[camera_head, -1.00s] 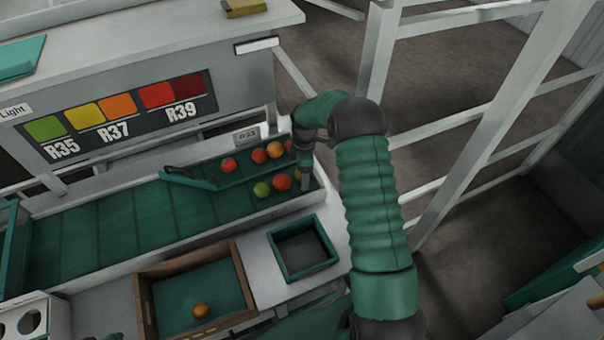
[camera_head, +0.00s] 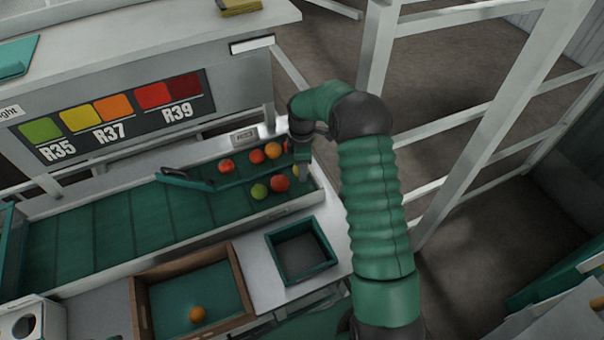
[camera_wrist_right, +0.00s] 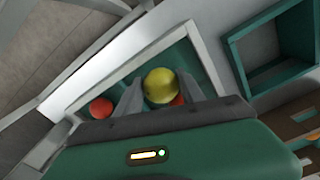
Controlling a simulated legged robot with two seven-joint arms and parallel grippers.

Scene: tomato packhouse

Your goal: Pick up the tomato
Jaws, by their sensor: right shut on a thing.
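My right gripper (camera_head: 304,173) is at the right end of the green sorting belt (camera_head: 110,225). In the right wrist view its two grey fingers (camera_wrist_right: 160,92) are shut around a yellow tomato (camera_wrist_right: 161,85). In the head view that tomato (camera_head: 296,171) shows only as a sliver beside the fingers. More red and orange tomatoes (camera_head: 273,151) lie behind the green divider bar (camera_head: 230,181). My left gripper is not seen.
A green-rimmed grey bin (camera_head: 300,279) stands in front of the belt's right end. A wooden crate (camera_head: 240,287) holds one orange tomato (camera_head: 197,314). A colour chart panel (camera_head: 115,115) stands behind the belt. White metal framing (camera_head: 490,130) rises at the right.

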